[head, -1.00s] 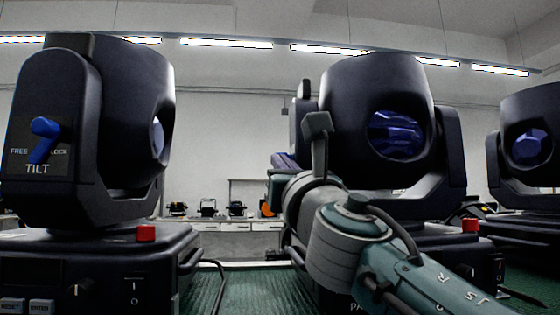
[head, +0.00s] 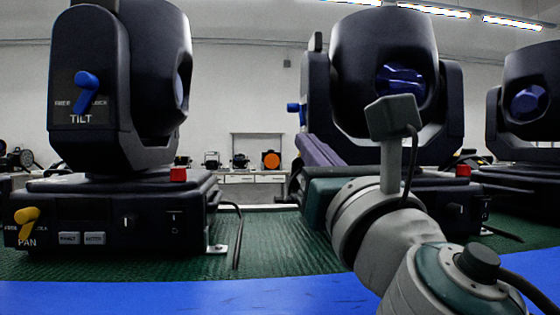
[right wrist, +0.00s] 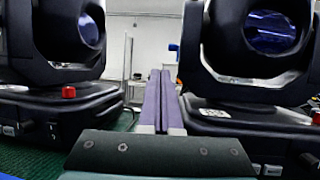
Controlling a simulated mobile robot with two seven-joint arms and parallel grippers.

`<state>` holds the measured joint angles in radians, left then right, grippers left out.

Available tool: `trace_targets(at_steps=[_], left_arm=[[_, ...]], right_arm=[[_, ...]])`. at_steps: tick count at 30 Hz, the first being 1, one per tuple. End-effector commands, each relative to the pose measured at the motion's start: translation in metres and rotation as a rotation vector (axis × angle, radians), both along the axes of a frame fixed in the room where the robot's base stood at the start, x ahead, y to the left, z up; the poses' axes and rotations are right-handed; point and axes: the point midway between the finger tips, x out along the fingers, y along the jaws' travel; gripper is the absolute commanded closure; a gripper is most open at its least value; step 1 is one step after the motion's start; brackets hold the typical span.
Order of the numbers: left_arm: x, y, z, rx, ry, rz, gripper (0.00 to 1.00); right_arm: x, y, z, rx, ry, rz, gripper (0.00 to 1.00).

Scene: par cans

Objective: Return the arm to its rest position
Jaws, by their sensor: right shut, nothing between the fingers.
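My right arm enters the head view from the lower right. Its gripper (head: 316,148) has two long purple fingers, pressed together and empty, beside the lower left of the middle black moving-head light (head: 385,60). In the right wrist view the shut fingers (right wrist: 158,82) point into the gap between two lights, with no clear contact. A blue lever (head: 294,108) sticks out from the middle light's left side, above the fingers. The left light (head: 150,80) has a blue TILT lever (head: 85,90) and a yellow PAN lever (head: 27,222). My left gripper is not in view.
A third light (head: 525,100) stands at the right. The lights stand on a green mat (head: 160,262) with a blue front edge (head: 200,298). A cable (head: 238,235) lies beside the left base. Open mat shows between the left base and my arm.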

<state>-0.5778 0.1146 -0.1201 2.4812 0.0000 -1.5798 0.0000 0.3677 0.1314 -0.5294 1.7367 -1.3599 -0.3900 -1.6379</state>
Motion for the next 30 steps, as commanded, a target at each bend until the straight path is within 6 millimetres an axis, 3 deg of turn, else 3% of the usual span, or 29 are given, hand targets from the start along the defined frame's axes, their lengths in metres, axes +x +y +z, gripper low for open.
trace_targets(at_steps=[5,8,11,15,18,21,27,28,30], left_arm=[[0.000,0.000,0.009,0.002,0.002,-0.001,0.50],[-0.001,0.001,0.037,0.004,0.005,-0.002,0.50],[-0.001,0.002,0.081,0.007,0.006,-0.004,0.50],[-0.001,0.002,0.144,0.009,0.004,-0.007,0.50],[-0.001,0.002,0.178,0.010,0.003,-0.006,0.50],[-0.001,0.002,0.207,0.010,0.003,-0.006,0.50],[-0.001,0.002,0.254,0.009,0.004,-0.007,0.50],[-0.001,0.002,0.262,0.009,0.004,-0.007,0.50],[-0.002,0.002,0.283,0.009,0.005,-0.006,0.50]], right_arm=[[-0.003,-0.008,0.004,0.072,0.029,-0.003,1.00],[-0.009,-0.036,0.008,0.338,0.133,-0.016,1.00],[-0.028,-0.081,0.000,0.813,0.299,-0.074,1.00],[-0.088,-0.130,-0.037,1.590,0.496,-0.278,1.00],[-0.144,-0.139,-0.059,2.039,0.556,-0.490,1.00],[-0.201,-0.135,-0.067,2.378,0.559,-0.732,1.00],[-0.305,-0.113,-0.048,2.788,0.459,-1.256,1.00],[-0.314,-0.110,-0.041,2.814,0.443,-1.310,1.00],[-0.308,-0.111,-0.019,2.808,0.448,-1.283,1.00]])
